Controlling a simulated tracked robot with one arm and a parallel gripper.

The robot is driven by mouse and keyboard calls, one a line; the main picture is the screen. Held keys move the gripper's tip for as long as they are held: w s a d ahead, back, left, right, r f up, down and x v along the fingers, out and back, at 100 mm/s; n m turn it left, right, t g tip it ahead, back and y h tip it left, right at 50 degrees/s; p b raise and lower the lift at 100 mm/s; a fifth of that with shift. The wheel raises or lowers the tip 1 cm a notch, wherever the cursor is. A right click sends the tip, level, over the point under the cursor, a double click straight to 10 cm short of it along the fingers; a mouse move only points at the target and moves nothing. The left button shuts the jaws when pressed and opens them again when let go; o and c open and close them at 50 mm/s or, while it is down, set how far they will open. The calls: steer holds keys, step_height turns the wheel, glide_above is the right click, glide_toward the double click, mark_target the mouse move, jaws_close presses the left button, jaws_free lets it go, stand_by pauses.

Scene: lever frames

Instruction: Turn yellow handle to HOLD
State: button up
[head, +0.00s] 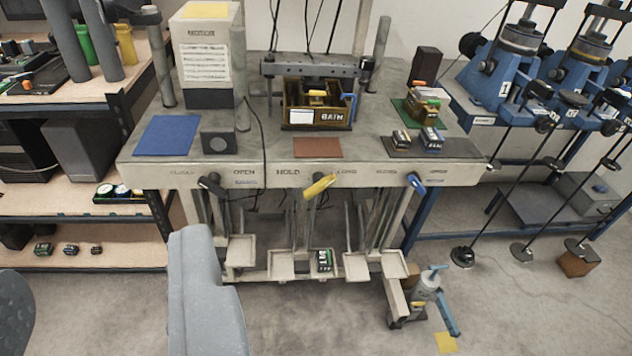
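The yellow handle (320,186) sits on the front of the grey lever table (270,179), near the middle. The word HOLD (288,172) is on the table's front edge, left of the handle. The handle points away from HOLD. Nothing touches the handle. I cannot make out my gripper in this view.
A black handle (212,186) is left and a blue handle (416,183) right on the same edge. A large grey shape (200,290) rises at lower left; I cannot tell what it is. Trays (282,265) stick out below the table. Open floor lies in front.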

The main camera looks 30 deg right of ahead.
steer(key=w+d+f+m+h+p, duration=0.1)
steer(key=w+d+f+m, duration=0.1)
steer(key=w+f, duration=0.3)
steer(key=w+d+f+m+p, duration=0.1)
steer(key=w+d+f, duration=0.1)
steer(key=w, duration=0.5)
steer(key=m+t+h+p, duration=0.1)
steer(key=m+h+p, duration=0.25)
steer(key=m, duration=0.25)
glide_toward(320, 190)
steer(key=s+a+r, duration=0.3)
steer(key=a+r, duration=0.2)
steer(key=r, duration=0.2)
steer(key=d+f+m+t+p, duration=0.1)
steer(key=d+f+m+p, duration=0.2)
steer(key=f, duration=0.5)
steer(key=shift+h, duration=0.25)
steer(key=shift+d+b+x, duration=0.15)
steer(key=shift+b+x, duration=0.55)
steer(key=shift+x, duration=1.45)
steer(key=shift+d+b+x, duration=0.15)
steer(key=shift+b+x, duration=0.55)
steer(key=shift+x, duration=1.5)
steer(key=shift+d+b+x, duration=0.2)
steer(key=shift+b+x, duration=0.5)
steer(key=shift+x, duration=1.45)
steer(key=shift+s, duration=0.15)
steer(key=c, duration=0.8)
